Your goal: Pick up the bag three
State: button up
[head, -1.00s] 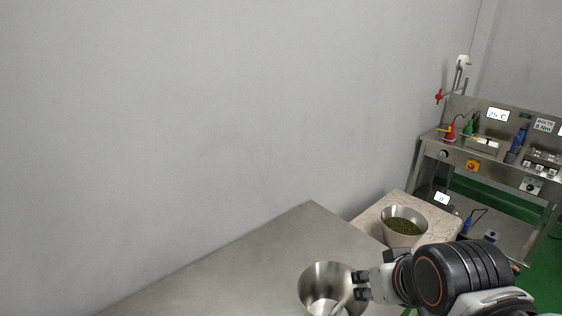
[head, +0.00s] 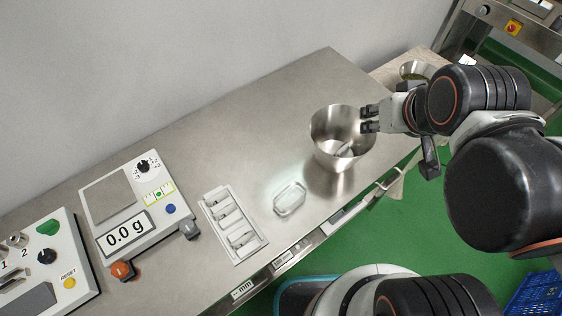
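A white rack (head: 256,241) stands on the steel table in the head view, left of centre. Its slots hold several small pale items that may be the bags; I cannot tell which one is bag three. My gripper (head: 363,119) is far to the right of the rack, at the right rim of a steel bowl (head: 331,131). Its two dark fingers are apart with a gap between them. I see nothing held in it. I cannot tell whether the fingers touch the bowl.
A small clear dish (head: 290,199) lies between rack and bowl. A scale (head: 111,196) reading 0.0 g stands left of the rack, with a control box (head: 77,253) beyond it. The bowl holds a light utensil (head: 345,149). Bare table (head: 245,130) lies behind.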

aim_at(227, 210)
jog(key=k+j+u, duration=0.1)
jog(key=u, duration=0.3)
jog(key=k+j+u, duration=0.1)
jog(key=u, duration=0.3)
jog(key=j+u, duration=0.15)
jog(key=u, duration=0.2)
